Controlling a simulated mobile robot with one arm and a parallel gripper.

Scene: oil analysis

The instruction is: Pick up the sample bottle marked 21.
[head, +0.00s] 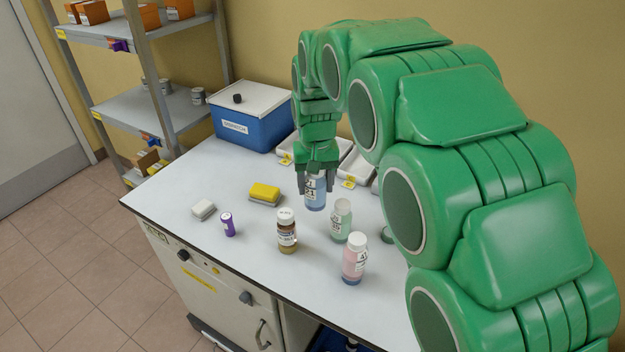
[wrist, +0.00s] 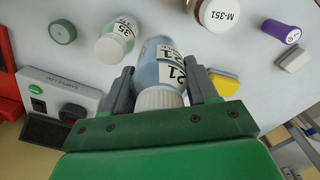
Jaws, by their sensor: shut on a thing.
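The sample bottle marked 21 (head: 315,193) is a blue-tinted bottle with a white label. It stands upright on the white bench, or just above it; I cannot tell which. My gripper (head: 316,176) is over it from above, with one finger on each side. In the wrist view the fingers of my gripper (wrist: 163,90) are closed around the bottle (wrist: 163,65), and its white ribbed cap and the number 21 show. The gripper hides the cap in the head view.
Close by on the bench (head: 180,191) are a green bottle (head: 341,221), a pink bottle (head: 355,260), a brown bottle (head: 287,232) and a purple vial (head: 228,225). A yellow sponge (head: 264,192) and a blue box (head: 245,128) are to the left. White trays lie behind the gripper.

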